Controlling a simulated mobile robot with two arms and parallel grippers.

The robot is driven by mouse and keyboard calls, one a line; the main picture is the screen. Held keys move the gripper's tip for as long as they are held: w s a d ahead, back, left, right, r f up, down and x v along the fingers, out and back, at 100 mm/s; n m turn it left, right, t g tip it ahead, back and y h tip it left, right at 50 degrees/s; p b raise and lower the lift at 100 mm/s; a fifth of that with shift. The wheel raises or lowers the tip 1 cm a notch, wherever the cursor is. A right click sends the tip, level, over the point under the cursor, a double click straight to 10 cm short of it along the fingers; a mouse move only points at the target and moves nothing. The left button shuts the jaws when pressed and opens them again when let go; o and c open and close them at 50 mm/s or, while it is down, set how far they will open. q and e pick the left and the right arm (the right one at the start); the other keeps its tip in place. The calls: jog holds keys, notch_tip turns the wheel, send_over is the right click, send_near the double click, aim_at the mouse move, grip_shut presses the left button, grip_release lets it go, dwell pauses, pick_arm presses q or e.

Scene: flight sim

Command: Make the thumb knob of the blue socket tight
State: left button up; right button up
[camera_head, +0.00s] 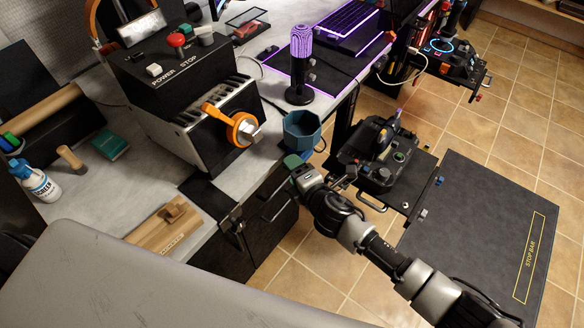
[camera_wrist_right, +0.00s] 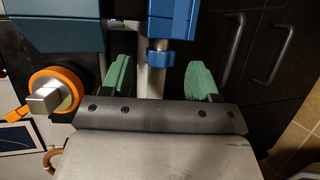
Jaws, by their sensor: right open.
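In the head view a blue, many-sided cup-like part (camera_head: 302,131), likely the blue socket, sits at the desk's edge beside the black control box. In the right wrist view a bright blue block (camera_wrist_right: 171,20) is at the top, with a grey rod below it and a small blue collar (camera_wrist_right: 160,56) around the rod. I cannot tell which part is the thumb knob. My right gripper (camera_head: 294,162) is just below the socket in the head view. In the wrist view its green fingertips (camera_wrist_right: 161,78) are apart, one on each side of the rod, with nothing clamped. My left gripper is out of view.
The black control box (camera_head: 180,75) carries an orange ring (camera_head: 238,126) with a metal knob, close to the left of my right gripper in the wrist view (camera_wrist_right: 52,97). Dark drawers with handles (camera_head: 270,215) are below.

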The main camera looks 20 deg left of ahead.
jog(key=shift+x, duration=1)
jog(key=c, duration=0.9)
